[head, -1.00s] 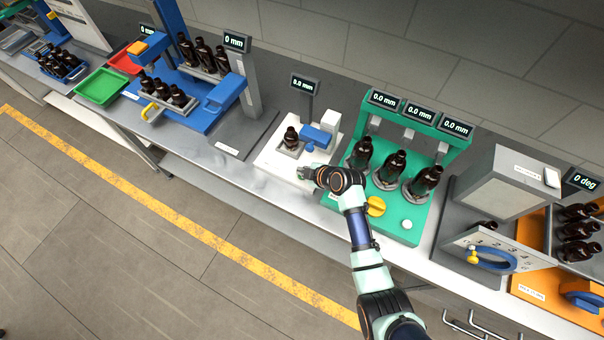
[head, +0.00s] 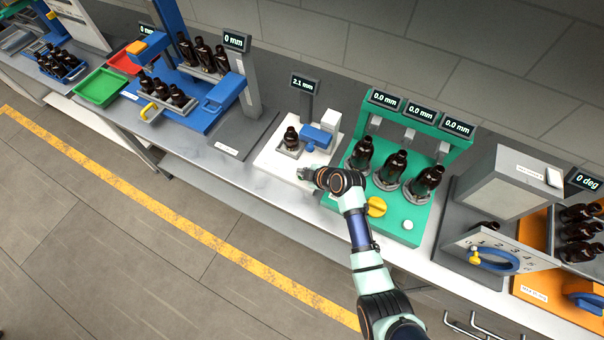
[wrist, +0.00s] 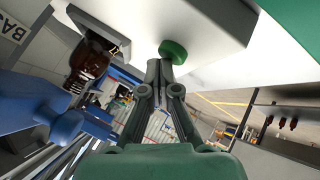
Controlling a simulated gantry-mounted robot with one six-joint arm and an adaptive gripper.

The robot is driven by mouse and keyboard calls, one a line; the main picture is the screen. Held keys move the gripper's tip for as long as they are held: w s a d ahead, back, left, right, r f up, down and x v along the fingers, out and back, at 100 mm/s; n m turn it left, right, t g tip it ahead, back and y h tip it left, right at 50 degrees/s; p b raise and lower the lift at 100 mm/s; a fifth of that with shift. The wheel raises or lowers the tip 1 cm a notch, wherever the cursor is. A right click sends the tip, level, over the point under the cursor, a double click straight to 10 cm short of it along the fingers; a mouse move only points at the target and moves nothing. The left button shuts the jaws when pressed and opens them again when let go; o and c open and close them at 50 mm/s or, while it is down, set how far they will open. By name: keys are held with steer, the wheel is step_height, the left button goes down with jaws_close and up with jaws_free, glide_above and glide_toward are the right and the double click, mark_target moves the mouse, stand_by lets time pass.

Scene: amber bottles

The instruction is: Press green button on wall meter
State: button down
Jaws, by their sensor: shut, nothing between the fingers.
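The round green button (wrist: 173,51) stands out from a white block (wrist: 222,22) in the wrist view. My gripper (wrist: 160,66) is shut and empty, its fingertips right at the button's lower edge; they look to be in contact. In the head view, my gripper (head: 304,174) is at the front of the white station (head: 270,157), and the arm's end largely hides the button. The station's small display (head: 304,84) reads 2.1 mm.
A dark bottle (head: 291,138) sits in the white station beside a blue part (head: 316,136). It also shows in the wrist view (wrist: 88,58). The green station (head: 448,180) with bottles is right of my gripper. Floor space lies in front of the bench.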

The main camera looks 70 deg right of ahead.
steer(key=shift+r+p, duration=0.6)
steer(key=shift+r, duration=0.25)
step_height(320, 180, up, 5)
steer(key=p, duration=0.4)
steer(key=shift+r, duration=0.1)
stand_by(0.6)
steer(key=w+a+r+t+y+p, duration=0.1)
steer(key=w+a+r+p, duration=0.1)
steer(key=w+a+r, duration=0.55)
steer(key=w+a+r+t+y+p, duration=0.1)
steer(key=w+a+r+p, duration=0.25)
steer(key=a+r, duration=0.6)
steer(key=s+a+r+m+t+y+p, duration=0.1)
steer(key=s+a+r+m+p, duration=0.1)
steer(key=a+r, duration=0.8)
steer(key=s+a+r+m+t+p, duration=0.1)
steer(key=a+r+m+p, duration=0.1)
steer(key=a+r, duration=0.8)
steer(key=a, duration=0.5)
steer(key=shift+s+r+y, duration=0.15)
steer(key=shift+s+y, duration=0.25)
